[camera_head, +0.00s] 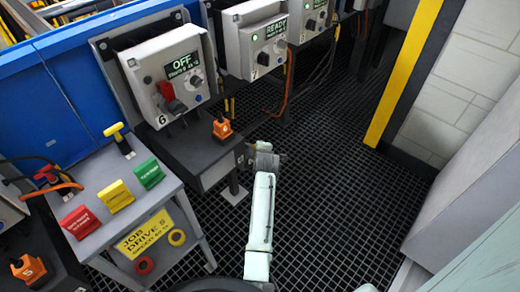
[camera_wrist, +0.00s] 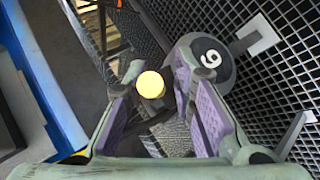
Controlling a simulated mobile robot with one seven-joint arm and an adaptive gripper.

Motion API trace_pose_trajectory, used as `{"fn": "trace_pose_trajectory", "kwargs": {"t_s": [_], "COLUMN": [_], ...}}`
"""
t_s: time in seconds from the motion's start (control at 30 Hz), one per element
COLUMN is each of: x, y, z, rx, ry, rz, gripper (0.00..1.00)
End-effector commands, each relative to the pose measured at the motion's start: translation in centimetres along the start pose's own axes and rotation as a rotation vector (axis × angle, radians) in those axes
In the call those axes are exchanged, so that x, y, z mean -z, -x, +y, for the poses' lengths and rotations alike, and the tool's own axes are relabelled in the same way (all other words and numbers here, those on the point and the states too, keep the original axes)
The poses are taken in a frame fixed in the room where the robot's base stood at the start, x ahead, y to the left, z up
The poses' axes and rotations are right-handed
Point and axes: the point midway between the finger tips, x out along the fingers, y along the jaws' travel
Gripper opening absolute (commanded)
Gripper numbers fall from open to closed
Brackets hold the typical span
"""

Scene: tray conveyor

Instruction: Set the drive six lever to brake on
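In the wrist view a pale yellow ball knob (camera_wrist: 150,84), seen nearly end-on, shows between the fingertips of my gripper (camera_wrist: 151,96). The fingers stand apart on either side of it, with gaps visible. Beside it is a grey rounded plate with a black disc (camera_wrist: 212,60) and a white numeral, which reads as a turned 6 or 9. In the head view my gripper (camera_head: 263,158) is right of the dark stand below the box marked 6. The knob is not clear there.
An orange block marked 6 (camera_head: 221,128) sits on the dark stand (camera_head: 190,150). A grey cart (camera_head: 130,215) holds red, yellow and green blocks at left. Box 7 (camera_head: 255,40) reads READY. Open grating (camera_head: 330,190) lies to the right, before a yellow-striped post (camera_head: 403,70).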

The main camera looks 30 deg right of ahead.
Motion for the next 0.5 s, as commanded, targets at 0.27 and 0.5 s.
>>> {"fn": "trace_pose_trajectory", "kwargs": {"t_s": [0.27, 0.5], "x": [-0.11, -0.12], "y": [-0.05, 0.46], "z": [-0.19, -0.19], "rx": [0.003, 0.003], "ry": [-0.001, -0.001], "rz": [-0.002, -0.002], "gripper": [0.35, 0.35]}}
